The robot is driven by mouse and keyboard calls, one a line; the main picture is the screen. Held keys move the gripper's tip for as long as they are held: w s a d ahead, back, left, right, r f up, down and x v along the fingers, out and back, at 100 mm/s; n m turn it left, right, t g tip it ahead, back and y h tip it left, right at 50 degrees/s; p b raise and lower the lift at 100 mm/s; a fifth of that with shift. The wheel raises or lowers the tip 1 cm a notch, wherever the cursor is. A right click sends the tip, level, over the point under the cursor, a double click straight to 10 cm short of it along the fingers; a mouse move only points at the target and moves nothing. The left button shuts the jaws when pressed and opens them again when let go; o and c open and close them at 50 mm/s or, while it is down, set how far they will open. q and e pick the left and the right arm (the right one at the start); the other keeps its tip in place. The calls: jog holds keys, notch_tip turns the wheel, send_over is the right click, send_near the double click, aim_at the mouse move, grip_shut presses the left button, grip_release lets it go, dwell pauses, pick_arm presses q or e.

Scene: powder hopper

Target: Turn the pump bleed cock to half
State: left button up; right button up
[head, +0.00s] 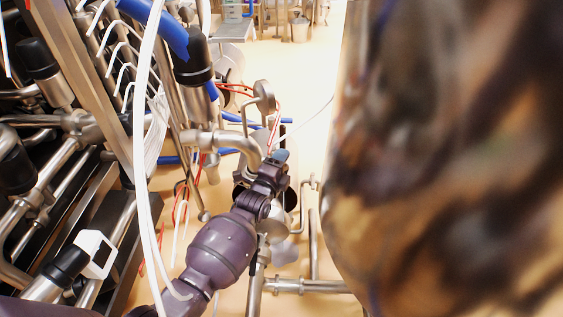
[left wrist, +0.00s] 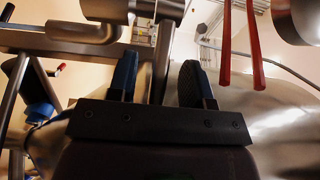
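My left gripper (head: 278,160) is among the steel pipes in the middle of the head view. In the left wrist view its two dark blue-grey fingers (left wrist: 157,82) stand apart, so it is open. A narrow steel bar (left wrist: 160,70) shows in the gap between them; I cannot tell whether it lies between the fingers or beyond them. I cannot clearly pick out the pump bleed cock or its setting; the gripper and arm cover part of this area in the head view. My right gripper is not in view.
A bent steel pipe (head: 235,142) runs just left of the gripper. Red rods or cables (left wrist: 226,40) show at the upper right of the wrist view. A large blurred, shiny surface (head: 450,160) fills the right of the head view. Dense pipework stands at left.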

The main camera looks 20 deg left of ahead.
pick_arm(q)
jog(key=shift+s, duration=0.1)
jog(key=s+a+p, duration=0.1)
jog(key=s+p, duration=0.2)
jog(key=s, duration=0.7)
jog(key=shift+s, duration=0.3)
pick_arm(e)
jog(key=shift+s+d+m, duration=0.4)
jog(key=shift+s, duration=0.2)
pick_arm(q)
jog(key=shift+a, duration=0.1)
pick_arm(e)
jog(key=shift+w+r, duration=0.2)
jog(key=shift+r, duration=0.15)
